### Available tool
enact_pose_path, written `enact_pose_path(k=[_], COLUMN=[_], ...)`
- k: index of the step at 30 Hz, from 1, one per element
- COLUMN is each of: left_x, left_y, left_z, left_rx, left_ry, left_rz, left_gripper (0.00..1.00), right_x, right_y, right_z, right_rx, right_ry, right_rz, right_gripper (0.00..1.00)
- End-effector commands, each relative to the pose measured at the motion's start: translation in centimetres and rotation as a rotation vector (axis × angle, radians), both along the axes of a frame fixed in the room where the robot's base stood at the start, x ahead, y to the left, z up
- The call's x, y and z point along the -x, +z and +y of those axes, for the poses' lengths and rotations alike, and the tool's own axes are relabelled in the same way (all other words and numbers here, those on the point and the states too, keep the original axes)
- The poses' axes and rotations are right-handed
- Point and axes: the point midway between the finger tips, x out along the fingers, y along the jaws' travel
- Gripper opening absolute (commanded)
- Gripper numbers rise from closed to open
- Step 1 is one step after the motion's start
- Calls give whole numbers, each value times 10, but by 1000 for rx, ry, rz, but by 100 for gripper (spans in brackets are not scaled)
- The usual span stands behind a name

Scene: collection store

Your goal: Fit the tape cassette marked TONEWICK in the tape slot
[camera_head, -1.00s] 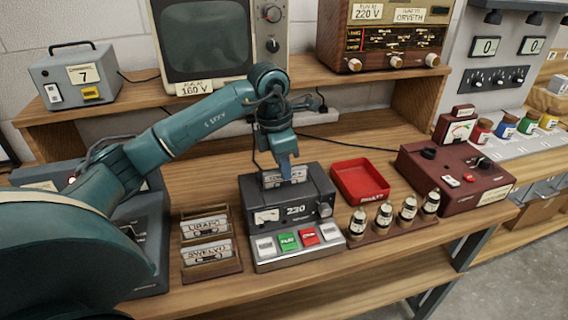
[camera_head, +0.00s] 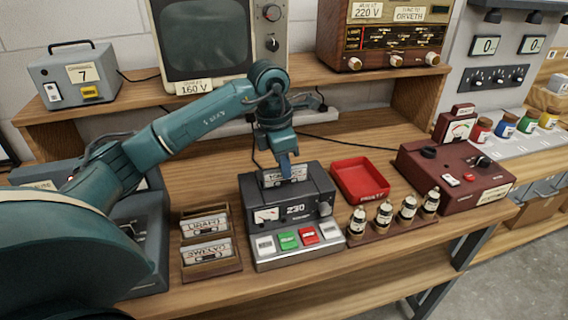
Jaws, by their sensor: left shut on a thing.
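The tape player (camera_head: 295,213) stands in the middle of the bench, dark grey with white, green and red keys along its front. My left gripper (camera_head: 285,172) is directly above its top and shut on a tape cassette (camera_head: 272,177). The cassette stands upright at the top of the player, where the tape slot is. Its label begins with "TO"; the fingers cover the rest. I cannot tell how deep it sits in the slot. My right gripper is not in view.
A wooden rack (camera_head: 222,268) with two cassettes stands left of the player. A red tray (camera_head: 360,180) and several small bottles (camera_head: 383,214) are to its right, then a maroon meter box (camera_head: 455,178). A shelf with a screen (camera_head: 205,38) is behind.

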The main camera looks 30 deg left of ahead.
Motion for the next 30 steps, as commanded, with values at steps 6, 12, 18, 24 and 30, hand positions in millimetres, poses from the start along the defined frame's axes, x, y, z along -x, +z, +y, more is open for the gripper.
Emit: enact_pose_path(k=[6, 12, 18, 24, 30], left_x=[0, 0, 0, 0, 0], left_y=[-1, -5, -10, -14, -12], left_z=[0, 0, 0, 0, 0], left_rx=[0, 0, -1, -1, -1], left_ry=[0, 0, 0, 0, 0], left_rz=[0, 0, 1, 1, 1], left_gripper=[0, 0, 0, 0, 19], right_x=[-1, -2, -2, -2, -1], right_y=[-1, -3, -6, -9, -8], right_z=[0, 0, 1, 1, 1], right_rx=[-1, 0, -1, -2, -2], right_ry=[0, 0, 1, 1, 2], right_rz=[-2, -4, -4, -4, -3], right_gripper=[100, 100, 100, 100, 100])
